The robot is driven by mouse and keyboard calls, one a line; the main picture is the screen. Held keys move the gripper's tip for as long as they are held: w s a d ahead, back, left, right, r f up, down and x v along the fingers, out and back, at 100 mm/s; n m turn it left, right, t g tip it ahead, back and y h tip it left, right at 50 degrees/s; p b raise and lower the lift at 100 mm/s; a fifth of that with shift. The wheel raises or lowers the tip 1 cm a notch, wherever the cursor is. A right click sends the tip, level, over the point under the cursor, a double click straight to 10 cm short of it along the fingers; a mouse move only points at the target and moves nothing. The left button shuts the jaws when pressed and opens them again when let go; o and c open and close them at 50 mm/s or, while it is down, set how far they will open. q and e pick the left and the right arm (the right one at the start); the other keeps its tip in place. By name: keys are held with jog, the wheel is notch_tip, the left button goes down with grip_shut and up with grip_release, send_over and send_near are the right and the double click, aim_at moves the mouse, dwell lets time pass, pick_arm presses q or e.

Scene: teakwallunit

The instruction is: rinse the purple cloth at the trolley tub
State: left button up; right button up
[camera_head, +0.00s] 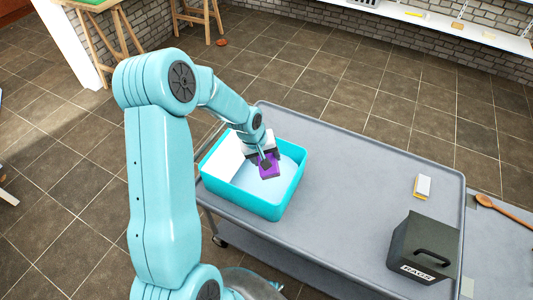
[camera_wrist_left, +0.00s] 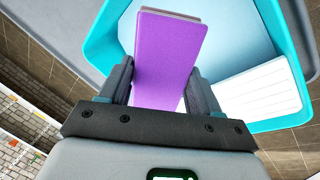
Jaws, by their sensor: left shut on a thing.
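The purple cloth (camera_head: 269,171) looks like a folded flat block. My left gripper (camera_head: 264,160) is shut on it and holds it over the turquoise tub (camera_head: 283,208). In the left wrist view the cloth (camera_wrist_left: 168,55) sits between the two dark fingers of the gripper (camera_wrist_left: 160,85), with the pale blue inside of the tub beyond it. I cannot tell whether the cloth touches the water. The tub's rim (camera_wrist_left: 268,10) also shows there. The tub stands at the left end of the grey trolley (camera_head: 345,190). My right gripper is in neither view.
A white ribbed panel (camera_head: 224,156) sits in the tub's left side. A dark box labelled RAGS (camera_head: 425,247) stands at the trolley's right front, with a yellow and white sponge (camera_head: 422,187) behind it. A wooden spoon (camera_head: 505,211) lies right of the trolley. The trolley's middle is clear.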

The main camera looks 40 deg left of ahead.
pick_arm(q)
notch_tip(320, 180, down, 10)
jog(key=b, duration=0.8)
jog(key=shift+r, duration=0.1)
